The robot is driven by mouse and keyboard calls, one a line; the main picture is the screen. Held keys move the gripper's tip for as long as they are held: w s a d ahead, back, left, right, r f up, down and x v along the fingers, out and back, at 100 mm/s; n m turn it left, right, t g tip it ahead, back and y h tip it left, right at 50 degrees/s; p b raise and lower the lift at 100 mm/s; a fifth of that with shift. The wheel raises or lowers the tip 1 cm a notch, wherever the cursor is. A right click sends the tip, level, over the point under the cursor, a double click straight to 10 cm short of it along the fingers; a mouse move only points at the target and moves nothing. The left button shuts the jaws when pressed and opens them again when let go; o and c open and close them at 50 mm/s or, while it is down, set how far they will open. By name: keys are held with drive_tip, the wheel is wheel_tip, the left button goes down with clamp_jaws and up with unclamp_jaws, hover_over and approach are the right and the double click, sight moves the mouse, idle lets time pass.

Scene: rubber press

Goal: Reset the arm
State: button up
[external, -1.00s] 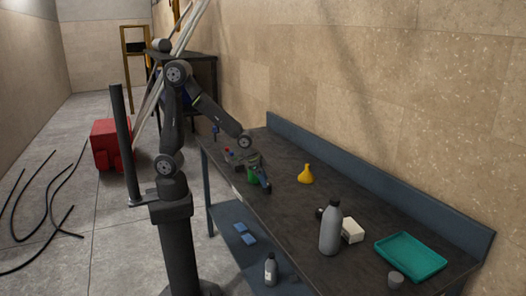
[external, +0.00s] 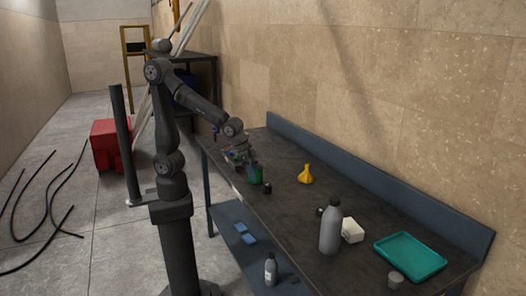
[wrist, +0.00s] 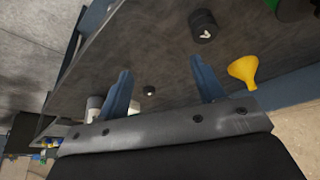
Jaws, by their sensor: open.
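My gripper (external: 250,167) is open over the far end of the dark workbench (external: 293,207). In the wrist view its two blue fingers stand wide apart with nothing between their tips (wrist: 160,70). A small black cylinder (external: 267,188) stands on the bench just in front of the gripper, apart from it; it also shows in the wrist view (wrist: 203,26). A green object (external: 257,176) is close beside the gripper and partly covered by it. A yellow funnel (external: 305,174) stands to the right, clear of my arm.
A grey bottle (external: 331,230), a white block (external: 353,230), a teal tray (external: 411,239) and a small grey cylinder (external: 396,280) are at the near end. A raised back edge (external: 400,198) runs along the wall. The space above the bench is clear.

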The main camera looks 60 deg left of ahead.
drive_tip(key=w+d+r+m, duration=0.1)
drive_tip(key=d+r, duration=0.1)
drive_tip(key=d, duration=1.5)
drive_tip(key=d+r+m, duration=0.1)
drive_tip(key=d+m, duration=0.1)
drive_tip(key=d, duration=1.5)
drive_tip(key=shift+w+r+g+h, duration=0.3)
drive_tip(key=shift+w+r+h, duration=0.1)
